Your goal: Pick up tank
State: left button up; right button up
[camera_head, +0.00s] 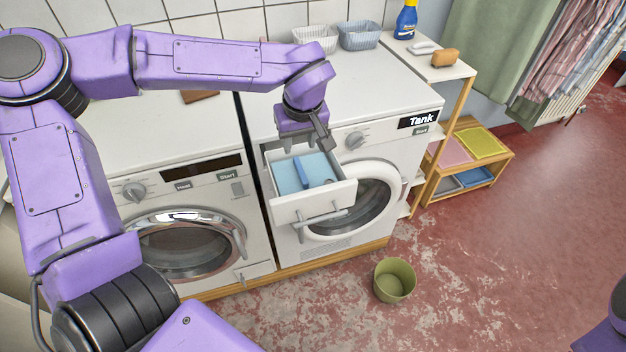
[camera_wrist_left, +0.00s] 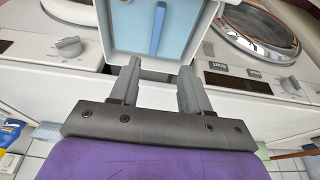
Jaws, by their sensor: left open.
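The tank (camera_head: 287,208) is a white, open-topped drawer with a light blue inside, pulled out from the upper left of the right-hand machine. A darker blue bar (camera_head: 302,173) stands inside it, and a grey handle crosses its front. My left gripper (camera_head: 305,142) is open and points down at the tank's rear end, close to the machine front. In the left wrist view the tank (camera_wrist_left: 128,40) shows beyond the spread fingers (camera_wrist_left: 160,78), with its rear edge near the fingertips. I cannot tell whether they touch it. My right gripper is out of view.
The right-hand machine (camera_head: 375,85) has a "Tank" label and a round door below the drawer. Another machine (camera_head: 190,190) stands to the left. An olive bucket (camera_head: 394,281) stands on the floor in front.

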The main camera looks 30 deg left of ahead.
aim_at(301, 169)
pick_arm(q)
jog(key=x, duration=0.8)
jog(key=d+x, duration=0.1)
jog(key=x, duration=0.3)
jog(key=shift+w+p, duration=0.1)
jog(key=shift+p, duration=0.2)
jog(key=shift+r, duration=0.1)
grip_shut()
dwell(0.6)
jog(key=shift+r, duration=0.1)
